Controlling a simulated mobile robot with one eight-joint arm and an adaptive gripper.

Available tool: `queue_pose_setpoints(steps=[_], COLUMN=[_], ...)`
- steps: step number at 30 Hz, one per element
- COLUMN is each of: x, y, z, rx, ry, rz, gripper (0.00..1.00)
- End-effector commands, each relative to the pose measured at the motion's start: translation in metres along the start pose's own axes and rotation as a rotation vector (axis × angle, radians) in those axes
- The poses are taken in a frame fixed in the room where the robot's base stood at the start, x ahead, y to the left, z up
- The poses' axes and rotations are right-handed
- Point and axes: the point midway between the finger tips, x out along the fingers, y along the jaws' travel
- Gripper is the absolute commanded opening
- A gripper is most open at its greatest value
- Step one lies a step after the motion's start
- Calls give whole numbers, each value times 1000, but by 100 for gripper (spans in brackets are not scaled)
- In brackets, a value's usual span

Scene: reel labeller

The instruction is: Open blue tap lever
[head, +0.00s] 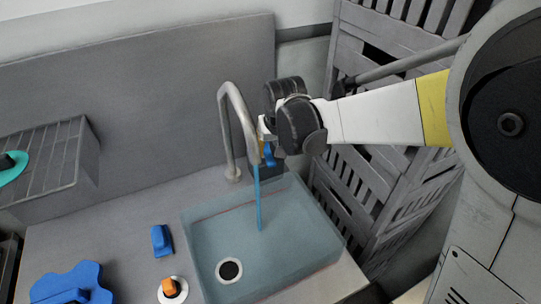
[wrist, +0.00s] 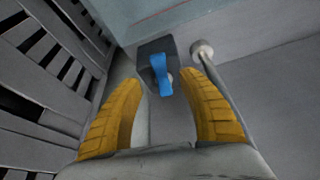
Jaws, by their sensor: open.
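The blue tap lever (wrist: 160,72) stands on a dark block (wrist: 150,50) in the wrist view. In the head view a bit of the blue lever (head: 269,156) shows just below my gripper. My gripper (wrist: 159,86) is open, with one yellow finger on each side of the lever's near end. I cannot tell whether either finger touches it. In the head view my gripper (head: 268,138) is beside the curved grey tap spout (head: 226,110) and partly hides the lever. A thin blue stream (head: 258,200) runs from the spout's end into the sink.
The bluish see-through sink (head: 205,235) has a round drain (head: 229,270). A blue block (head: 161,240), an orange-topped knob (head: 170,288) and a blue flower-shaped piece (head: 70,282) are on the counter at left. Grey slatted panels (head: 385,200) stand close at right.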

Motion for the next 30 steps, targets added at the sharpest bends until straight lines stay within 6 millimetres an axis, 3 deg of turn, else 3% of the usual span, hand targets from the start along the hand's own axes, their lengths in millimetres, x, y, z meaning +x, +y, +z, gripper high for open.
queue_pose_setpoints(steps=[3, 9, 20, 25, 30], x=[-28, -56, -64, -55, -32], y=[0, 0, 0, 11, 48], z=[0, 0, 0, 2, 5], rx=[0, 0, 0, 10, 24], ry=[0, 0, 0, -21, -49], rz=[0, 0, 0, -42, -242], gripper=[48, 48, 48, 0, 0])
